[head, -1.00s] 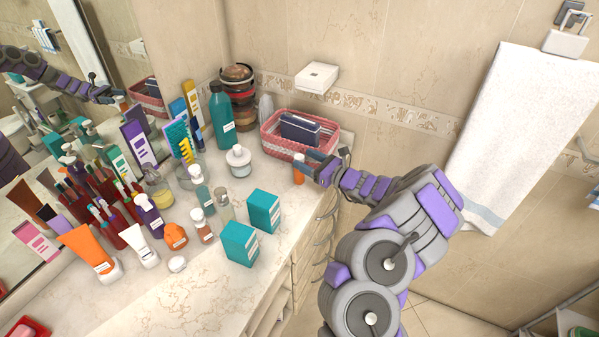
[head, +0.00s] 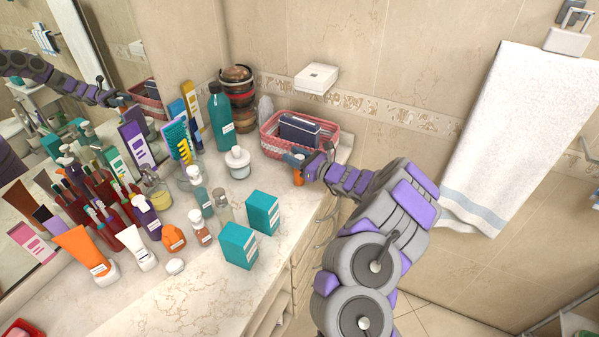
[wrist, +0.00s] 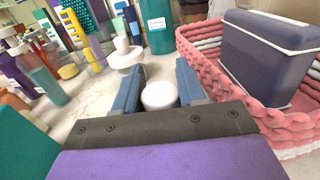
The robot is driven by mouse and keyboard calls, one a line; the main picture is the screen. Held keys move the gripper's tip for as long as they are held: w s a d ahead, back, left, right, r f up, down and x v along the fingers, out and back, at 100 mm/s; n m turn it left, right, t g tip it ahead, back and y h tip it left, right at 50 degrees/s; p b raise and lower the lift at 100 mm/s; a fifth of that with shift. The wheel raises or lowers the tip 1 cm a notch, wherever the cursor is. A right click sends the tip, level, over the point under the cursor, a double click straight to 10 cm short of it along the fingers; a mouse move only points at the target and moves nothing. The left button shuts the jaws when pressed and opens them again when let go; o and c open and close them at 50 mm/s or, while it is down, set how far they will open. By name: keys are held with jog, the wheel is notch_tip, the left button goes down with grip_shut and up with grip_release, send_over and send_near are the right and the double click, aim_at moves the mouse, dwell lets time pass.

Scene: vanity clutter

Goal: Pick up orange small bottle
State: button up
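An orange small bottle (head: 298,179) stands on the counter near its right edge, in front of the pink basket. My gripper (head: 302,160) is just above it in the head view and hides its upper part. In the wrist view a round white cap (wrist: 159,95) is between the two blue fingers of my gripper (wrist: 160,85), which are spread to either side of it. The fingers look open; any contact with the cap is hard to tell. Another orange bottle (head: 174,238) with a label stands among the clutter at the left.
The pink woven basket (head: 271,148) with a dark blue box (head: 299,130) is right beside my gripper. A white pump jar (head: 238,163) and teal bottle (head: 221,122) stand to the left. Teal boxes (head: 238,246) stand nearer the front.

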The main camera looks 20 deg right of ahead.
jog(key=shift+a, duration=0.15)
grip_shut()
jog(key=shift+r, duration=0.1)
jog(key=r, duration=0.1)
jog(key=r+p, duration=0.1)
jog(key=r, duration=0.1)
jog(key=shift+s+r, duration=0.25)
jog(key=shift+r, duration=0.1)
jog(key=s+r+p, duration=0.1)
jog(key=s+p, duration=0.2)
jog(key=s, duration=1.2)
jog(key=shift+s+d, duration=0.25)
jog(key=shift+d, duration=0.2)
